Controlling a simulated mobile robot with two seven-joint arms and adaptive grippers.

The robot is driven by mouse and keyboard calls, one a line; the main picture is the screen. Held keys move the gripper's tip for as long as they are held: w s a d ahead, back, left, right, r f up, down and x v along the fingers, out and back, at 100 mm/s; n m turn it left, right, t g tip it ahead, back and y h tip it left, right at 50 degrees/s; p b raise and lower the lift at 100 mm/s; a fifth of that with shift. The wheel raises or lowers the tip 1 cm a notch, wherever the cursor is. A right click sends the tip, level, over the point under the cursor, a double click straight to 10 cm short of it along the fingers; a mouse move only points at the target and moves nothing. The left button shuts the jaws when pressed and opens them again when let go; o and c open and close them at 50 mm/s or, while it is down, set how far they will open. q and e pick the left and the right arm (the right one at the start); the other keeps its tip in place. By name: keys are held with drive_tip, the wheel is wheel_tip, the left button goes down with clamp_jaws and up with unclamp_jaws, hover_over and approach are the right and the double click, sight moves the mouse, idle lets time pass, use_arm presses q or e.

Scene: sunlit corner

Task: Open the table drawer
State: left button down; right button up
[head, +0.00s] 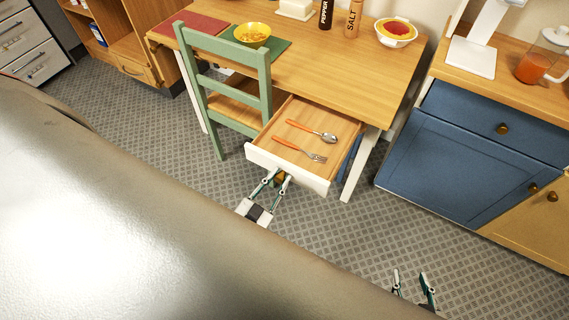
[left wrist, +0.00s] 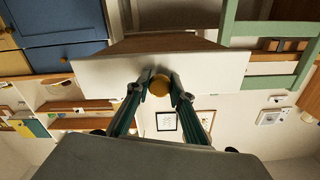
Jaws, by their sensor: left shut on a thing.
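The table drawer (head: 290,178) is pulled out from under the wooden table (head: 315,75), with its white front facing my left arm. A spoon (head: 312,131) and a fork (head: 300,150) with orange handles lie inside it. My left gripper (head: 280,178) is shut on the drawer's round knob at the middle of the front. In the left wrist view the brass knob (left wrist: 159,85) sits between the fingertips, against the white drawer front (left wrist: 105,77). My right gripper (head: 414,285) is at the bottom right of the head view, over the floor, with its fingers apart and nothing between them.
A green chair (head: 238,88) stands just left of the drawer. A blue cabinet (head: 470,150) stands to the right, past the table leg. A yellow bowl (head: 252,34), shakers and another bowl (head: 396,31) are on the table. The floor before the drawer is clear.

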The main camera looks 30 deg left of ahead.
use_arm(q)
drive_tip(key=shift+s, duration=0.4)
drive_tip(key=c, duration=1.7)
unclamp_jaws()
drive_tip(key=s, duration=1.2)
drive_tip(key=shift+a, duration=0.25)
